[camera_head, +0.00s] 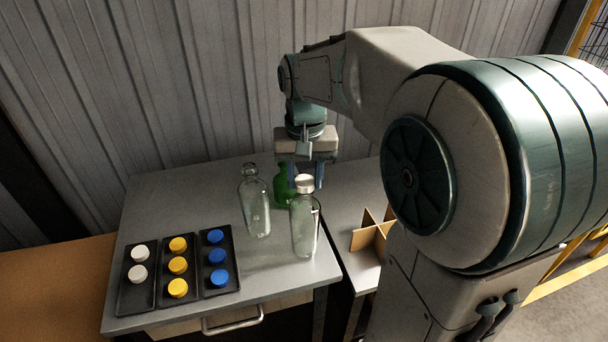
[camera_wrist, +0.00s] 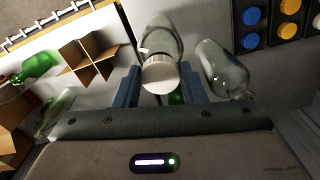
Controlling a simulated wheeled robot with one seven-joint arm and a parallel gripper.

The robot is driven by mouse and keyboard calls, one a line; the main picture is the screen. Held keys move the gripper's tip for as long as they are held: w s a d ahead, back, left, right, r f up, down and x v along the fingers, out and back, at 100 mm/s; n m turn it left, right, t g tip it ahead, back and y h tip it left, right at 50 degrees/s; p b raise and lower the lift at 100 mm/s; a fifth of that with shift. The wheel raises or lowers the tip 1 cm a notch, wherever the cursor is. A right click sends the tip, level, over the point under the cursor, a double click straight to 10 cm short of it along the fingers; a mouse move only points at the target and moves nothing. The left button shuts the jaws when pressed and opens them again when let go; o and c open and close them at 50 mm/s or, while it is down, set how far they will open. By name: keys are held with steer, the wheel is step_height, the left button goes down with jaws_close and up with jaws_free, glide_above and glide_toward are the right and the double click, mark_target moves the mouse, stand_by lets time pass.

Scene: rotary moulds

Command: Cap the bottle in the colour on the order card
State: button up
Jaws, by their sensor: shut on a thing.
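My gripper (camera_head: 306,180) is shut on a white cap (camera_head: 304,184), with one finger on each side of it. The cap is at the mouth of a clear bottle (camera_head: 304,228), which stands upright; I cannot tell whether it is seated. In the wrist view the white cap (camera_wrist: 161,74) is between my fingers, with the clear bottle (camera_wrist: 162,35) under it. A second clear bottle (camera_head: 255,205) stands uncapped to the left. A green bottle (camera_head: 283,187) stands behind, partly hidden by my gripper. I see no order card.
Dark trays hold two white caps (camera_head: 138,273), yellow caps (camera_head: 178,266) and blue caps (camera_head: 217,256) at the table's left front. A cardboard divider (camera_head: 372,236) is to the right, past the table edge. The wrist view shows green glass (camera_wrist: 40,64) near the divider.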

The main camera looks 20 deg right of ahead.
mark_target(305, 182)
steer(key=shift+f, duration=0.1)
steer(key=o, duration=1.5)
steer(key=shift+r+p, duration=2.55)
steer(key=shift+r, duration=0.5)
jaws_close()
